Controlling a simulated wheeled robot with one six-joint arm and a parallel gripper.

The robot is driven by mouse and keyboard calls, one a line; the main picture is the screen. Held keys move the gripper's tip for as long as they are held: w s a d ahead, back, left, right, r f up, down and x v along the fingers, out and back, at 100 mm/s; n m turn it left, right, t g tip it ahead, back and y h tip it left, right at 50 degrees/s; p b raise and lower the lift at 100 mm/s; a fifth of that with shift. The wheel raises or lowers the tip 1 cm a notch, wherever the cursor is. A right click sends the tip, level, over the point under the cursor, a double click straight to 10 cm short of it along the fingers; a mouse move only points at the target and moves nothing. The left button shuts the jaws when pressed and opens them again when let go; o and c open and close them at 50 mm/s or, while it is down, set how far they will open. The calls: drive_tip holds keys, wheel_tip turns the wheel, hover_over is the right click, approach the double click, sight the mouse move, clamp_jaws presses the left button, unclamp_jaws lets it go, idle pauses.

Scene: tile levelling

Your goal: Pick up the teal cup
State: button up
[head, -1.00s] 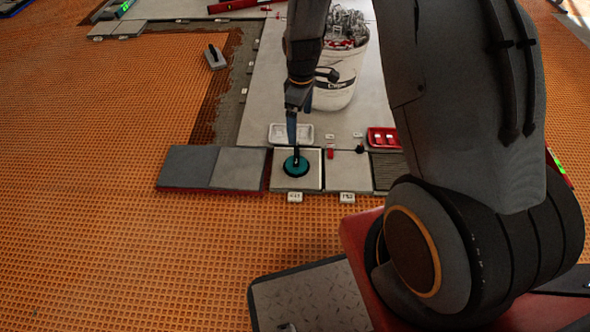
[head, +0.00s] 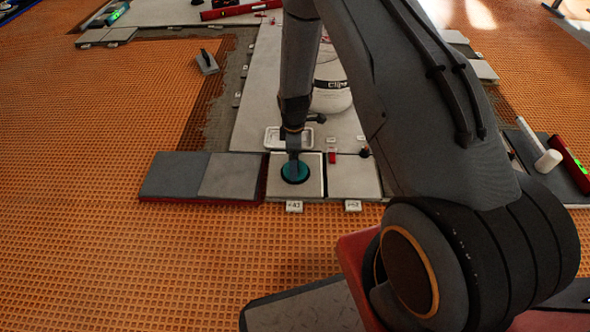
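The teal cup (head: 295,173) is a round suction cup that sits flat on a pale square tile (head: 312,189) at the front edge of the tiled area. My gripper (head: 294,164) points straight down over the cup, with its tip at the cup's middle. The fingers hide the cup's dark handle. They look close together there, but I cannot tell whether they are shut on the handle or still apart around it.
Grey tiles (head: 228,175) lie left of the cup's tile. A white tray (head: 278,139) and a white bucket (head: 331,88) stand behind it. A trowel (head: 207,63) lies at the back left. A mallet (head: 547,159) and red level (head: 568,163) lie at right. Orange matting (head: 150,260) is clear in front.

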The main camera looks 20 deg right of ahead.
drive_tip(key=f+b, duration=0.2)
drive_tip(key=f, duration=0.1)
drive_tip(key=f+b, duration=0.1)
drive_tip(key=shift+d+f, duration=0.25)
drive_tip(key=shift+f, duration=0.1)
drive_tip(key=shift+r, duration=0.1)
drive_tip(key=c, duration=1)
drive_tip(key=shift+r, duration=0.1)
drive_tip(key=shift+c, duration=0.2)
wheel_tip(320, 180, up, 11)
drive_tip(key=p, duration=0.6)
drive_tip(key=shift+f, duration=0.2)
wheel_tip(320, 180, up, 6)
drive_tip(key=p, duration=0.4)
drive_tip(key=shift+p, duration=0.4)
drive_tip(key=shift+r, duration=0.1)
